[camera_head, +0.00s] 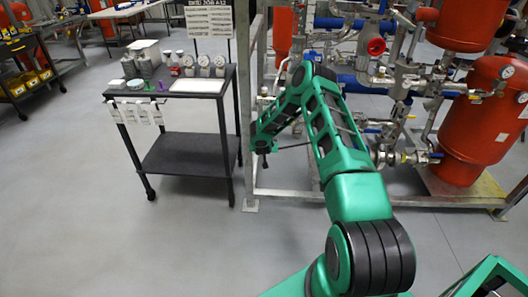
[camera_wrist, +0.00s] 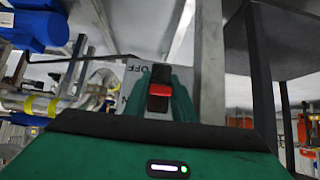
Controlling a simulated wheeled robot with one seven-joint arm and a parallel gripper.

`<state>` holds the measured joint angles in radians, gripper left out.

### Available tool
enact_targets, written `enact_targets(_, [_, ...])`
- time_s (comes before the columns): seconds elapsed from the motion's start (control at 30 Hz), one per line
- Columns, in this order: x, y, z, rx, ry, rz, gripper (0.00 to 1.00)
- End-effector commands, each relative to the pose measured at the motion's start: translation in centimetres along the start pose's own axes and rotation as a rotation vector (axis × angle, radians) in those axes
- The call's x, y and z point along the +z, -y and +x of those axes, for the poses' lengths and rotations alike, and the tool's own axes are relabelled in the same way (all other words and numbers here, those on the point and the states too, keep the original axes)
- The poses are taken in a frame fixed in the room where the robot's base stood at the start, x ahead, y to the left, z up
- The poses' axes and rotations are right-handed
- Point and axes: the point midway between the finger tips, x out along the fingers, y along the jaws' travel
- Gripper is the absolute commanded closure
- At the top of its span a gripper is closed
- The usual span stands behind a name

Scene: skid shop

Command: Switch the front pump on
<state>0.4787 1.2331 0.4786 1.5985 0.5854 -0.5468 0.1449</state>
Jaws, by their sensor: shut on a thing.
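In the wrist view, a switch with a red handle (camera_wrist: 159,90) and a dark body sits in front of a pale plate (camera_wrist: 134,74). In the head view, my gripper (camera_head: 264,143) is at the grey post of the skid frame. The switch is hidden there behind my arm.
The skid's grey post (camera_head: 250,185) stands beside my gripper. To its left is a dark cart (camera_head: 180,150) with gauges on top. Blue and grey pipework and red tanks (camera_head: 487,115) fill the right. Open grey floor (camera_head: 80,220) lies at front left.

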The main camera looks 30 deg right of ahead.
Motion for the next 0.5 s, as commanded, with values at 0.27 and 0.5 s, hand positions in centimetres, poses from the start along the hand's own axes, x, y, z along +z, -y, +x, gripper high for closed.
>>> enact_targets(0.27, [-0.77,0.68,-0.21,-0.01,0.053,0.005,0.99])
enact_targets(0.5, [-0.84,0.69,-0.21,-0.011,0.062,0.006,0.99])
